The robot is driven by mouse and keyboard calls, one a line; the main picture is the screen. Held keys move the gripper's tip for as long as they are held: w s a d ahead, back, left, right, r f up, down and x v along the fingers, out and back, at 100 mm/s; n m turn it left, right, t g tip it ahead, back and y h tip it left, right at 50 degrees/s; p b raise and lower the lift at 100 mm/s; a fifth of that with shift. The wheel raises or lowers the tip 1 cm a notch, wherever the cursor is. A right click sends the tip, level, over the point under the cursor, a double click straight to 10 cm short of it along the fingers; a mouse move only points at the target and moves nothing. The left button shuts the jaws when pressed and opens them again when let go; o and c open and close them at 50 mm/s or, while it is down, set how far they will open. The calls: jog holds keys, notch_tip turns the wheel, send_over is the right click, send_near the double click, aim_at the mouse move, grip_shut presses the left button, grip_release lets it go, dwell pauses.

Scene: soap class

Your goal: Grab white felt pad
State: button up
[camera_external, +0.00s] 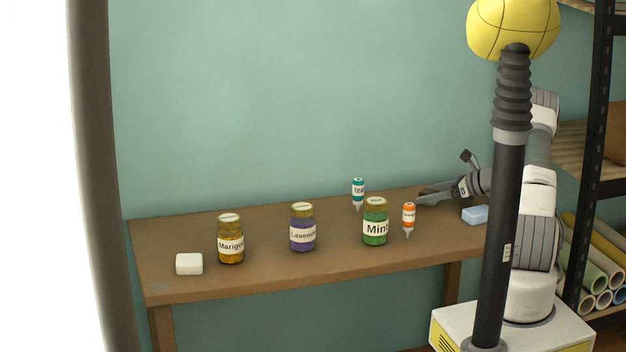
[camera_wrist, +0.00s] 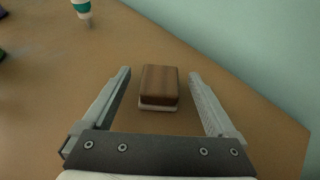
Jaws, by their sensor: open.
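A small block with a brown wooden top (camera_wrist: 161,82) and a white layer beneath it, which looks like the white felt pad (camera_wrist: 158,107), lies on the table in the wrist view. My gripper (camera_wrist: 160,73) is open, with one finger on each side of the block and a gap on both sides. In the external view my gripper (camera_external: 420,198) is low over the right part of the table. I cannot make out the wood-topped block there.
The wooden table (camera_external: 330,270) also holds a white block (camera_external: 189,264), a marigold jar (camera_external: 231,240), a lavender jar (camera_external: 302,229), a mint jar (camera_external: 375,222), a teal bottle (camera_external: 358,192), an orange bottle (camera_external: 408,217) and a light blue block (camera_external: 474,215). A wall stands behind.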

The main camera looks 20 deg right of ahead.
jog(key=shift+w+a+f, duration=0.15)
jog(key=shift+w+a, duration=0.05)
jog(key=c, duration=1.5)
jog(key=shift+o, duration=0.2)
